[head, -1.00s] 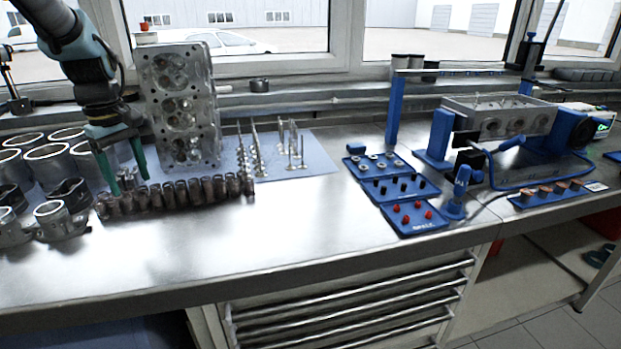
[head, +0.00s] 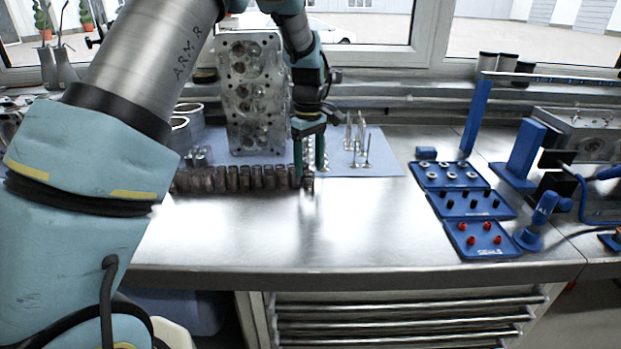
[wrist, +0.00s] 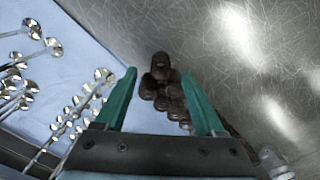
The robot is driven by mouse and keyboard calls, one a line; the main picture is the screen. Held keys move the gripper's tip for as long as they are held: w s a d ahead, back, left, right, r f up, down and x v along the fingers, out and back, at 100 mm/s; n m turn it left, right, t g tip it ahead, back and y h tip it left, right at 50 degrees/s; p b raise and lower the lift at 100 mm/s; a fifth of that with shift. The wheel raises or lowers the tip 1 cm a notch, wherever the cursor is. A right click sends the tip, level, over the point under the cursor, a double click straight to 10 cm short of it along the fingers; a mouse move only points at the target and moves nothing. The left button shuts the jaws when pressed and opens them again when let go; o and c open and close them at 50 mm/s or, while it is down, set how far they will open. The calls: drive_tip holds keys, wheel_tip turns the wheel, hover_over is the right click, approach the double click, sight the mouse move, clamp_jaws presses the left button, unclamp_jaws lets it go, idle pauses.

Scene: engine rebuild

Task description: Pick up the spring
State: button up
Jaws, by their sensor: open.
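The springs (head: 243,178) are dark brown coiled cylinders, standing in a row on the steel bench in front of the cylinder head. My gripper (head: 309,171), with green fingers, is at the right end of this row, pointing down. In the wrist view my gripper (wrist: 158,74) is open, with its fingers on either side of the dark end springs (wrist: 160,66). I cannot tell whether the fingers touch them. Which spring is meant is not clear, and the gripper partly hides the row's right end in the head view.
The cylinder head (head: 252,95) stands upright behind the row. Thin valves (head: 357,140) stand on a blue mat (head: 388,162) just right of my gripper. Blue trays (head: 480,238) with small parts lie further right. The bench front (head: 330,225) is clear.

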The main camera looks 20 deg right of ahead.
sight(309, 176)
drive_tip(key=shift+f+p, duration=0.75)
drive_tip(key=shift+f, duration=1.35)
drive_tip(key=shift+c, duration=0.3)
clamp_jaws()
